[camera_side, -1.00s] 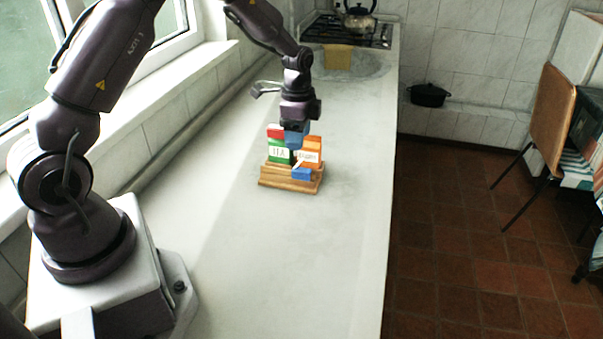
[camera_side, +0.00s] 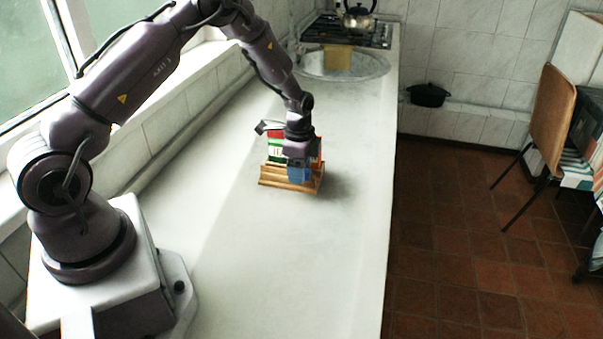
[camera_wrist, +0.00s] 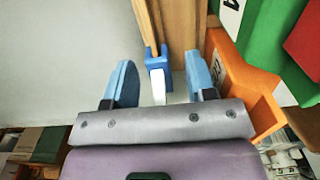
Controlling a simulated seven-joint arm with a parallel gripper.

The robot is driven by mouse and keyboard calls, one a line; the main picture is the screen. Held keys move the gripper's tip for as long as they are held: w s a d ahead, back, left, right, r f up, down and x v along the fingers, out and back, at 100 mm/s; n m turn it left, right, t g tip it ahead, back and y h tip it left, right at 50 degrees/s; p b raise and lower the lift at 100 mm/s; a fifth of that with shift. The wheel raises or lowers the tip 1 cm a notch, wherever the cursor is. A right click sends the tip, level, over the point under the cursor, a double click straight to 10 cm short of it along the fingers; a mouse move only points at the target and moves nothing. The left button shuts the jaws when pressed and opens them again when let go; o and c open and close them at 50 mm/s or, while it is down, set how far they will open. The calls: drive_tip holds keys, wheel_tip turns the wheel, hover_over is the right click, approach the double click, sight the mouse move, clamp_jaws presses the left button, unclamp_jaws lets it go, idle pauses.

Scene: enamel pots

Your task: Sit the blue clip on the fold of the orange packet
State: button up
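In the wrist view the blue clip (camera_wrist: 156,62) sits at the end of a wooden strip of the rack, its pale tab pointing towards me. My gripper (camera_wrist: 161,82) is open, with one blue finger on each side of the clip and a gap to both. The orange packet (camera_wrist: 240,75) stands to the right of the right finger, partly covered by it. In the side view my gripper (camera_side: 299,178) is low at the front of the rack and hides the clip and most of the orange packet.
The wooden rack (camera_side: 270,181) stands on the pale counter (camera_side: 330,240). A green packet (camera_wrist: 266,30) and a red one (camera_wrist: 305,40) stand beside the orange packet. The counter is clear around the rack; a sink (camera_side: 372,68) lies further back.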

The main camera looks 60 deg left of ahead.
clamp_jaws()
drive_tip(key=shift+r, duration=0.15)
